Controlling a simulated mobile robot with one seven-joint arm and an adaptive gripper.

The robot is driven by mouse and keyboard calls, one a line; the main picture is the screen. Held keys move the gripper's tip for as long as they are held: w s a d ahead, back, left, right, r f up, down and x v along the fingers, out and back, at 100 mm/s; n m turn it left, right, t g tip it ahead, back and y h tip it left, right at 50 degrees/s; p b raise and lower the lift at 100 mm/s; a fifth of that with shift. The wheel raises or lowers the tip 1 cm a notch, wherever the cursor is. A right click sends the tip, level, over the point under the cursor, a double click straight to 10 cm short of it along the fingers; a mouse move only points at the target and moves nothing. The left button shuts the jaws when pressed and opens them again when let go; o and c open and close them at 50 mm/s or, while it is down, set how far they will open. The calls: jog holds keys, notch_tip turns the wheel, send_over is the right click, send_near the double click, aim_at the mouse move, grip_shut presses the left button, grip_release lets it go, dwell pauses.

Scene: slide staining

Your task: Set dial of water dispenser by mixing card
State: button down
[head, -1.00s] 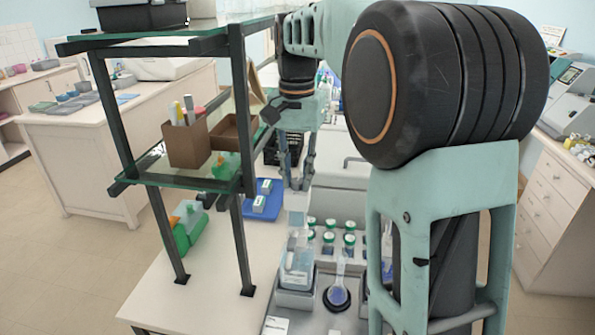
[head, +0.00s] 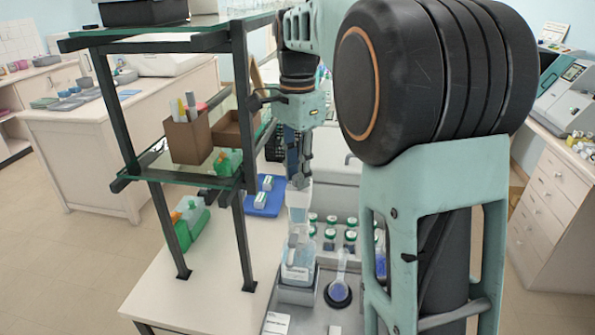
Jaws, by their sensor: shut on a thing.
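The water dispenser (head: 298,262) appears to be the clear, labelled bottle with a tall pale upper part (head: 299,202), standing on a grey base at the bench's front middle. My gripper (head: 299,183) points down at the top of this upper part, and its fingers are closed there. The dial itself and its setting are too small to make out. A white printed card (head: 276,323), likely the mixing card, lies flat on the bench at the bottom edge. Its text is unreadable.
My arm hides the right side.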

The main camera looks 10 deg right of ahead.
dwell(0.4)
jog(key=c, duration=1.7)
grip_release()
notch_tip(320, 180, up, 12)
